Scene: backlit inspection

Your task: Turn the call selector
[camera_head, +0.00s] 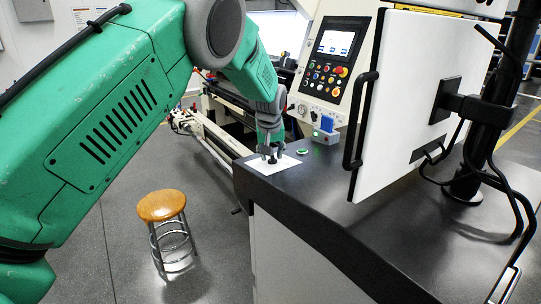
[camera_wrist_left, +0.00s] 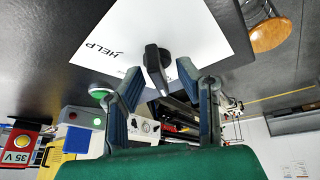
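The call selector is a black knob (camera_wrist_left: 154,62) on a white plate (camera_wrist_left: 205,38) printed "HELP" in the left wrist view. In the head view the white plate (camera_head: 286,164) lies on the dark countertop's left corner, and the knob (camera_head: 271,161) is small and partly covered by my fingers. My left gripper (camera_head: 270,152) points down over it. In the left wrist view my left gripper (camera_wrist_left: 160,73) is open, one finger on each side of the knob, with visible gaps. I cannot tell its exact height above the plate. My right gripper is in neither view.
A green button (camera_head: 302,151) and a small blue-topped box (camera_head: 326,130) stand near the plate. A control panel (camera_head: 330,60) rises behind. A white door panel with a black handle (camera_head: 360,120) stands to the right. A wooden stool (camera_head: 161,206) is on the floor, left.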

